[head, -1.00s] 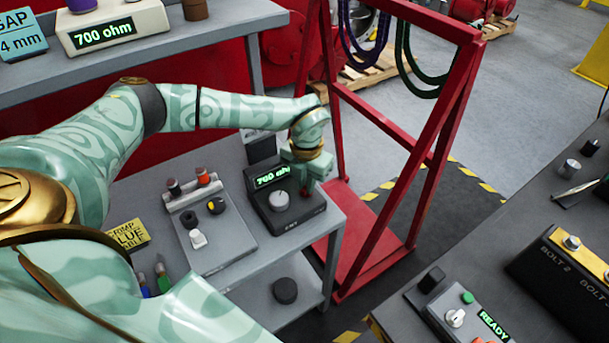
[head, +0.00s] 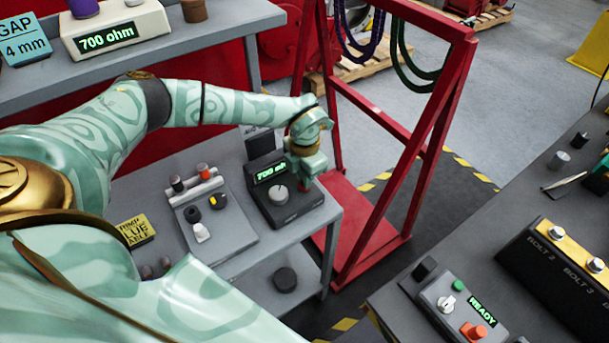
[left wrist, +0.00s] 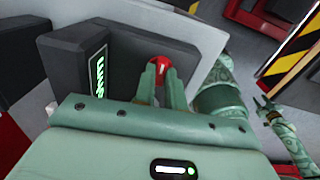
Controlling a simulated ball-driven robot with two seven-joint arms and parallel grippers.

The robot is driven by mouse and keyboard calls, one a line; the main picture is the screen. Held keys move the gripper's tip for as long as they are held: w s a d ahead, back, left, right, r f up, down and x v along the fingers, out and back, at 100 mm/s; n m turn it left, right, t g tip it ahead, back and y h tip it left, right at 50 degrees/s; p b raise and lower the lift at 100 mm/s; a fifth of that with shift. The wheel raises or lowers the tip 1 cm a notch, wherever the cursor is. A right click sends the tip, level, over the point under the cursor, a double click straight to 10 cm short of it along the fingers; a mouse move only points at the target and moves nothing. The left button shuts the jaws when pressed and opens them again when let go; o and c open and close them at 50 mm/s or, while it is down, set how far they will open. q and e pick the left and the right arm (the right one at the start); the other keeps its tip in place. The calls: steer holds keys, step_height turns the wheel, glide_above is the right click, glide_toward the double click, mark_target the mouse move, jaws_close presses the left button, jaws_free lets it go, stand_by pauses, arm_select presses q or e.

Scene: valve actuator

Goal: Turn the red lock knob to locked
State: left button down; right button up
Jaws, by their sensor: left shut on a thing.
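The red lock knob (left wrist: 158,68) shows in the left wrist view between the two fingers of my left gripper (left wrist: 160,85). The fingers are shut on it. The knob sits on the dark box (left wrist: 200,30), and its pointing direction is hidden.
A grey panel (head: 228,237) with small knobs lies left of the box on the grey bench. A red frame (head: 385,205) stands close to the right of my gripper. Another bench (head: 400,310) at right carries a "READY" panel and bolt blocks.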

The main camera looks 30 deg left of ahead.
arm_select(q)
steer(key=c, duration=1.5)
jaws_free()
steer(key=shift+o, duration=0.2)
step_height(320, 180, up, 16)
steer(key=p, duration=0.2)
steer(key=shift+s, duration=0.1)
